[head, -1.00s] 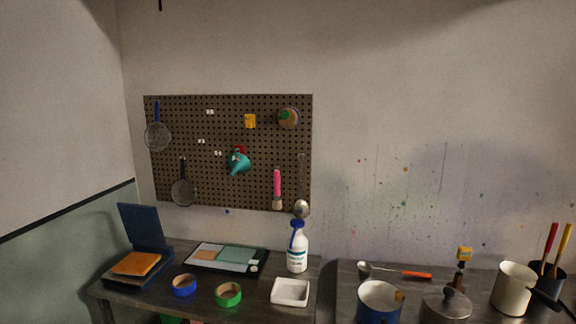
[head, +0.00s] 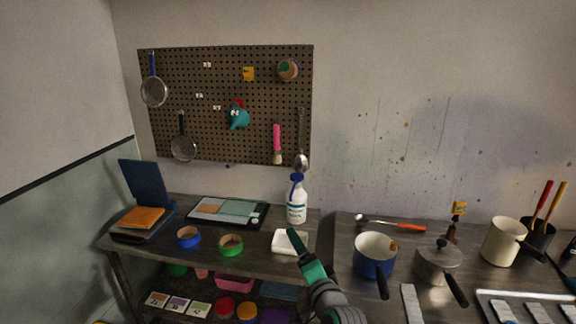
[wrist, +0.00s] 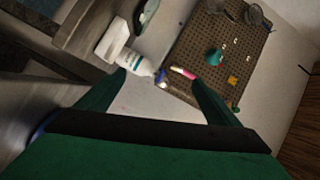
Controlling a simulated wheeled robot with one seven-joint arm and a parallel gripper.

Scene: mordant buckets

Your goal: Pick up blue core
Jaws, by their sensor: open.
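The blue core (head: 188,237) is a short ring on the left table, with a tan inside. A similar green ring (head: 231,245) lies just to its right. My gripper (head: 300,243) has green fingers and is in front of the white tray, well to the right of the blue core. In the wrist view my gripper (wrist: 160,92) is open, with nothing held between its fingers. I cannot make out the blue core in the wrist view.
A white tray (head: 288,242) and a spray bottle (head: 297,205) stand right of the rings. A tablet-like board (head: 228,211) lies behind them. A blue open box (head: 145,205) is at left. A blue pot (head: 372,259) is on the right table.

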